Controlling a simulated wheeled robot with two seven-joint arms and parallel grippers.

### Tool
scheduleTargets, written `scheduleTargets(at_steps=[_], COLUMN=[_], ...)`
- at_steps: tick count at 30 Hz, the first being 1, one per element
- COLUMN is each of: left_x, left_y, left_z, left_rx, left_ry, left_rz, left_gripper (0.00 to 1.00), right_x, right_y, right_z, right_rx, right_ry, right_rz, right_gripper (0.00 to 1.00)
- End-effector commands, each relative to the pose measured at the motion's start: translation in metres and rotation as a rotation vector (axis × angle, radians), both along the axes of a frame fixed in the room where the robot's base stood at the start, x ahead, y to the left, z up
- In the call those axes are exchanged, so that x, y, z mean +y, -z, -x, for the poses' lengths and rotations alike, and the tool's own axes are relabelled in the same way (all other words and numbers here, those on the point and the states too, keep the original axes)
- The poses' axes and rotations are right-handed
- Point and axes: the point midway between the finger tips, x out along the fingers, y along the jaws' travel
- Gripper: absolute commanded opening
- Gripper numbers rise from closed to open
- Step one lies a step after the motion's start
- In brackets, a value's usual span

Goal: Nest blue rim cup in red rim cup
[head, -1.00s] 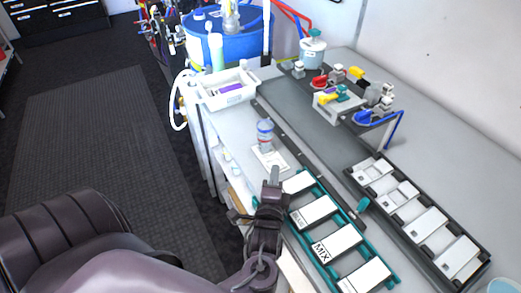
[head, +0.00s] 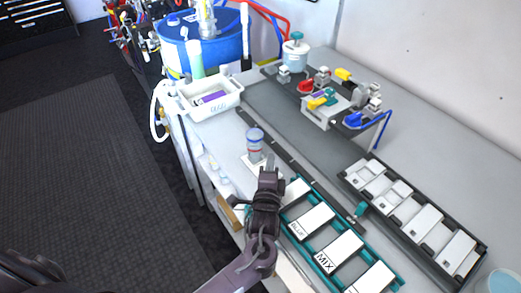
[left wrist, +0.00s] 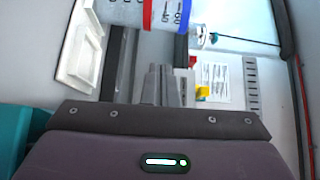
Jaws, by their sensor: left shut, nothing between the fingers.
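The red rim cup (head: 255,157) stands upright on a small white plate (head: 249,161) at the left edge of the bench. The blue rim cup (head: 255,134) sits upright in its mouth, its blue rim well above the red band. In the left wrist view, the clear, marked red rim cup (left wrist: 120,12) and blue rim cup (left wrist: 172,14) appear sideways at the top, cut off by the frame. My left gripper (head: 268,168) is shut and empty, just in front of the cups. Its fingers (left wrist: 162,86) appear apart from them. My right gripper is out of view.
Teal rack with white labelled blocks (head: 338,251) lies to the right of my gripper. A dark rack (head: 412,219) is farther right. A white bin (head: 210,98), blue drum (head: 203,47) and valve stand (head: 338,107) are behind. Grey bench between them is mostly clear.

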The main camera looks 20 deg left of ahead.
Motion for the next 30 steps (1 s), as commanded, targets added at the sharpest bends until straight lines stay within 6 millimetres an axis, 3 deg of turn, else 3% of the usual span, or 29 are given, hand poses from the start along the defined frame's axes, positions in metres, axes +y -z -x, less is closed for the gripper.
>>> scheduleTargets(at_steps=[1,9,16,23,30], left_x=[0.002,0.031,0.035,0.036,0.054], left_y=[-0.003,-0.002,0.000,0.000,0.001], left_z=[-0.011,-0.026,-0.028,-0.029,-0.041], left_rx=[-0.001,0.000,0.000,0.000,0.002], left_ry=[-0.002,0.000,0.000,0.000,-0.001], left_rz=[0.001,0.001,0.002,0.001,-0.001], left_gripper=[0.00,0.00,0.00,0.00,0.00], right_x=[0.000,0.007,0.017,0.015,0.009], right_y=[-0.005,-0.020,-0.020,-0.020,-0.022], right_z=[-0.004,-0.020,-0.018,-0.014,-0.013], right_rx=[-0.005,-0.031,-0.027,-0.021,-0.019], right_ry=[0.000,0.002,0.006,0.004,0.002], right_rz=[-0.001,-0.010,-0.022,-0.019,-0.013], right_gripper=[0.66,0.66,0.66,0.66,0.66])
